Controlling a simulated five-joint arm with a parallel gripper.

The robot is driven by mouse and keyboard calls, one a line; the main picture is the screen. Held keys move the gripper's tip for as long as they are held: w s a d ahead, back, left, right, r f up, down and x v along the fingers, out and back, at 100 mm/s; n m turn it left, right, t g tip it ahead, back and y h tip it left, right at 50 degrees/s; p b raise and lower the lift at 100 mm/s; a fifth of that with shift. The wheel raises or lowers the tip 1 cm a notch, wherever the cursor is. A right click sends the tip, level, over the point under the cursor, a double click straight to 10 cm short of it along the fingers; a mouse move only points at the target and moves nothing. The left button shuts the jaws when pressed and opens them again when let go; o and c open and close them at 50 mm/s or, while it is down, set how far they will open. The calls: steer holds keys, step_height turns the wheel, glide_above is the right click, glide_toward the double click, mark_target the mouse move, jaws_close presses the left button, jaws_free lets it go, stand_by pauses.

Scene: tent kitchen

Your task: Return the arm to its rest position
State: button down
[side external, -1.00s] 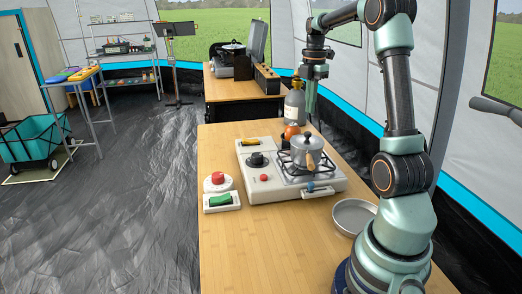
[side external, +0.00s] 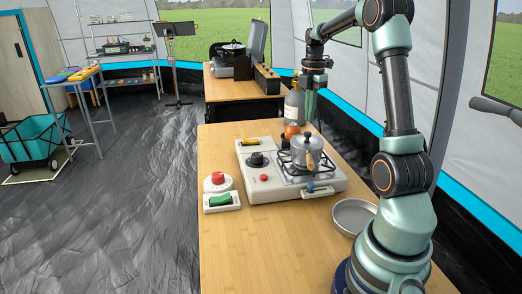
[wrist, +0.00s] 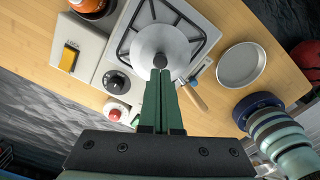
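My arm is raised over the table (side external: 235,255), bent at the top, with its end hanging down. My gripper (side external: 309,117) points down above the camp stove in the side view. In the wrist view, the two green fingers of my gripper (wrist: 160,74) lie side by side with their tips together, and nothing shows between them. The lidded metal pot (wrist: 160,42) is beneath the tips in that view. The pot (side external: 306,152) stands upright on the stove's burner grate, and I see no contact with it.
The camp stove (side external: 270,188) has knobs on its front. A red button (side external: 218,180) and a green switch (side external: 221,200) sit left of it. An empty round pan (side external: 352,217) lies near my base. A gas bottle (side external: 294,107) stands behind the stove. The front left of the table is clear.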

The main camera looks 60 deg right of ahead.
mark_target(308, 132)
steer(key=shift+f, duration=0.95)
steer(key=shift+f, duration=0.35)
steer(key=shift+f, duration=0.55)
steer(key=shift+r, duration=0.1)
step_height(308, 132, up, 7)
stand_by(1.2)
